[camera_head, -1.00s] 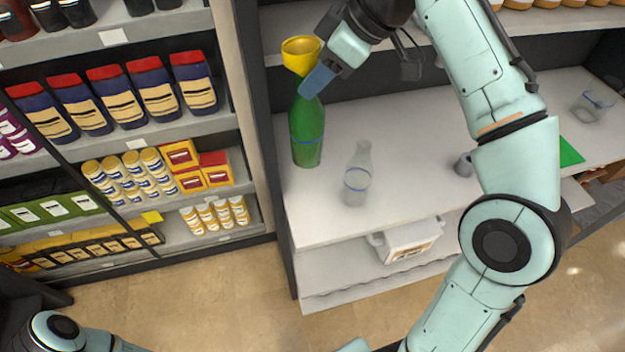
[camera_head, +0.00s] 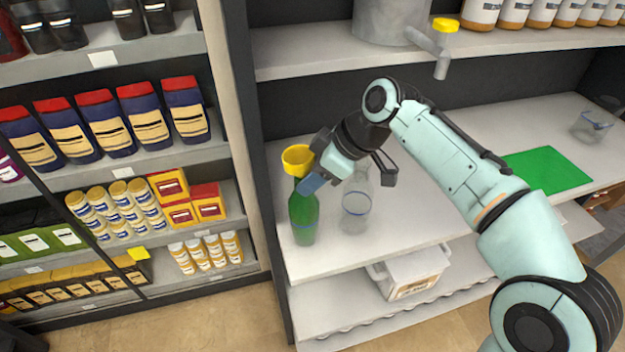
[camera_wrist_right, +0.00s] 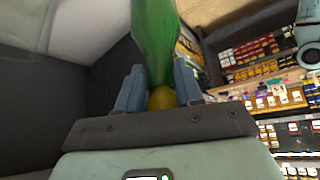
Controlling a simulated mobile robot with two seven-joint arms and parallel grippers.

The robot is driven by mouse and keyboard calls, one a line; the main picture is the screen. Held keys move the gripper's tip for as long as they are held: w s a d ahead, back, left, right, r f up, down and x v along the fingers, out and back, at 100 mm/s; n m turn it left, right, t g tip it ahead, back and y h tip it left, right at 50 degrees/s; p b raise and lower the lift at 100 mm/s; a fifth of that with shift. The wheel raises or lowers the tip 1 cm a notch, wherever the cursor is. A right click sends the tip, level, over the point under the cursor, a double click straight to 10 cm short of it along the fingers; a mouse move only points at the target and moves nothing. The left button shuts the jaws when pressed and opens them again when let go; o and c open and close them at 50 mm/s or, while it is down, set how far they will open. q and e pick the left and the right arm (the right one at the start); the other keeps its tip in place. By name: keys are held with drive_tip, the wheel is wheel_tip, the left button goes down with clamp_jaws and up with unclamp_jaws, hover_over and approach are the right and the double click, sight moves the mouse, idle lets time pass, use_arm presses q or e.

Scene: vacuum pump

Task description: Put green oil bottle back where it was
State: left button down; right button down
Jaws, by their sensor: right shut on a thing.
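The green oil bottle (camera_head: 304,216) is upright at the left end of the white middle shelf (camera_head: 320,262). A yellow funnel-like piece (camera_head: 298,158) shows at its top. My right gripper (camera_head: 312,184) is shut on the bottle's neck, coming from the right. In the right wrist view the green bottle (camera_wrist_right: 154,40) sits between the two blue fingers (camera_wrist_right: 160,88), with a yellow part near the palm. I cannot tell whether the bottle's base touches the shelf. My left gripper is not in view.
A clear glass bottle (camera_head: 356,208) stands just right of the green bottle, partly behind my right gripper. A green mat (camera_head: 547,170) and a clear container (camera_head: 590,127) lie farther right. A white box (camera_head: 412,272) is on the shelf below. A stocked rack (camera_head: 150,160) stands left.

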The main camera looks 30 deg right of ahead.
drive_tip(key=c, duration=0.6)
unclamp_jaws()
drive_tip(key=shift+f, duration=0.2)
drive_tip(key=shift+c, duration=0.2)
drive_tip(key=shift+r, duration=0.15)
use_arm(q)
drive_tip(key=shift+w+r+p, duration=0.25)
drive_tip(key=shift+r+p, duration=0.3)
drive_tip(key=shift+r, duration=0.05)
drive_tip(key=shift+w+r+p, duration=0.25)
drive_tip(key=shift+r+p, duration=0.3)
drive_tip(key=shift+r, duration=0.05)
use_arm(e)
drive_tip(key=v, duration=1.2)
